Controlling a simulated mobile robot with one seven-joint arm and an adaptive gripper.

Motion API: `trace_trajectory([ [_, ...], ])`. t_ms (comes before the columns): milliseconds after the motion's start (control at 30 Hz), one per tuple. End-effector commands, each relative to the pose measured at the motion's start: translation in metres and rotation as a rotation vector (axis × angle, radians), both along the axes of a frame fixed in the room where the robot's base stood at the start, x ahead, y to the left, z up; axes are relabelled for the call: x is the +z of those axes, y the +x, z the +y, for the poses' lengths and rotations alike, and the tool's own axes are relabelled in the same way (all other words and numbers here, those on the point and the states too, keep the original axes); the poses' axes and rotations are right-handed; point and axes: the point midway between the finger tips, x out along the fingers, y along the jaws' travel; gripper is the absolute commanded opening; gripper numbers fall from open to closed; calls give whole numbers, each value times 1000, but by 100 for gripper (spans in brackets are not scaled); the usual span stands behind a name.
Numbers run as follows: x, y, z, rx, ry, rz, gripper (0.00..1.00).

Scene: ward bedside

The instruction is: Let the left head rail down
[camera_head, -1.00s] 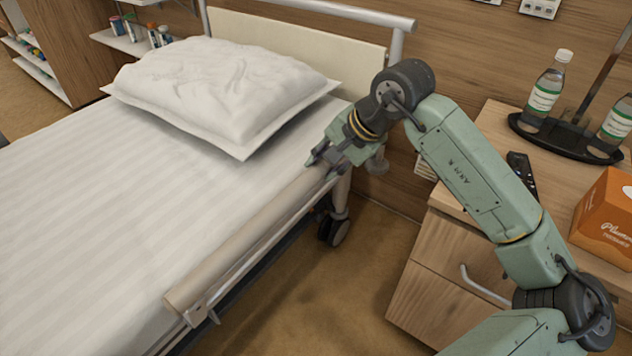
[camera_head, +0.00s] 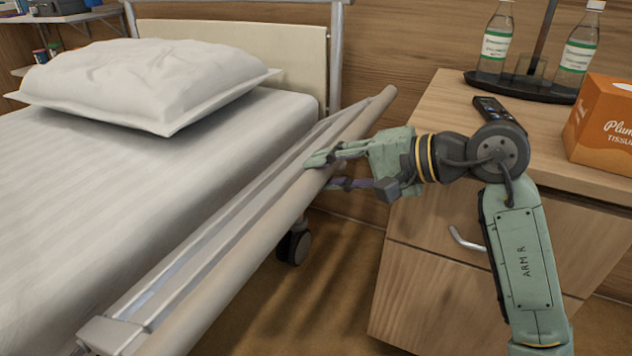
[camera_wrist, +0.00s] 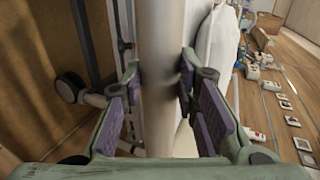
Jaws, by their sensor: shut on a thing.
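The left head rail (camera_head: 235,270) runs along the bed's right edge in the head view, a long beige round bar beside a grey metal frame (camera_head: 215,240). Its far end reaches past the mattress corner toward the bedside cabinet. My gripper (camera_head: 325,168) comes in from the right, with its fingers around the bar toward the far end. In the wrist view, the bar (camera_wrist: 160,80) stands upright between the purple-padded fingers (camera_wrist: 160,95), which are shut on it. The lower finger is partly hidden behind the bar in the head view. I cannot see a release catch.
The bedside cabinet (camera_head: 430,285) stands close at the right, under my arm. On it are a remote (camera_head: 498,110), a tissue box (camera_head: 605,125) and a dark tray (camera_head: 470,78) with bottles. A pillow (camera_head: 140,80) lies on the mattress (camera_head: 60,200). A caster (camera_head: 293,247) shows below the rail.

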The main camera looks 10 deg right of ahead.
Motion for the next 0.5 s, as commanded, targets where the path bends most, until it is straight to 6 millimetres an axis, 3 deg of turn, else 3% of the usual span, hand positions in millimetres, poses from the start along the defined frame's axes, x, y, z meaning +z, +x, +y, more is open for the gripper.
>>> trace_trajectory([
  [33,-12,-2,-2,1,-5,3,0],
  [100,-16,-4,-4,1,-8,5,0],
  [500,-26,-9,-11,2,-10,8,0],
])
